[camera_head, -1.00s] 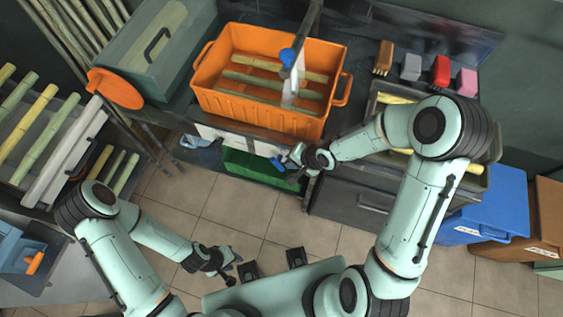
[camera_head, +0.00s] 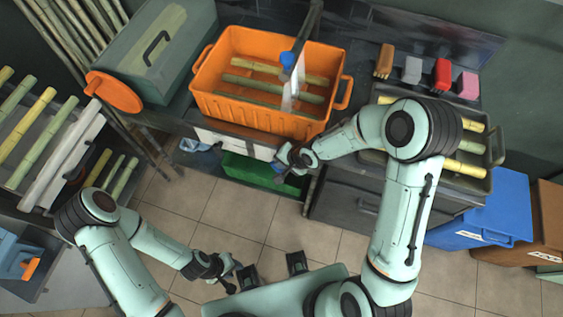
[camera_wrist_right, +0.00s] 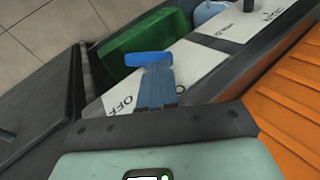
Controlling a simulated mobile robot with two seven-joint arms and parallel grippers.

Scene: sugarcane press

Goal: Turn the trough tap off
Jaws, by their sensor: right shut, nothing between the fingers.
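The trough tap's blue handle (camera_wrist_right: 148,59) shows in the right wrist view, just beyond my fingertips, above a white panel (camera_wrist_right: 190,70) marked "OFF" near it. My right gripper (camera_wrist_right: 157,90) is shut with nothing between its fingers. Its tips are close against the handle; I cannot tell whether they touch. In the head view my right gripper (camera_head: 282,166) is at the right end of the white panel (camera_head: 230,142), below the orange crate, and mostly hides the handle. My left gripper (camera_head: 233,281) hangs low over the floor, away from the tap; its fingers are too small to judge.
The orange crate (camera_head: 255,110) holding cane stalks stands behind the panel. A green tub (camera_head: 258,172) sits below it. A dark drawer unit (camera_head: 350,196) is to the right, with a blue bin (camera_head: 490,215) beyond. Tiled floor lies open in front.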

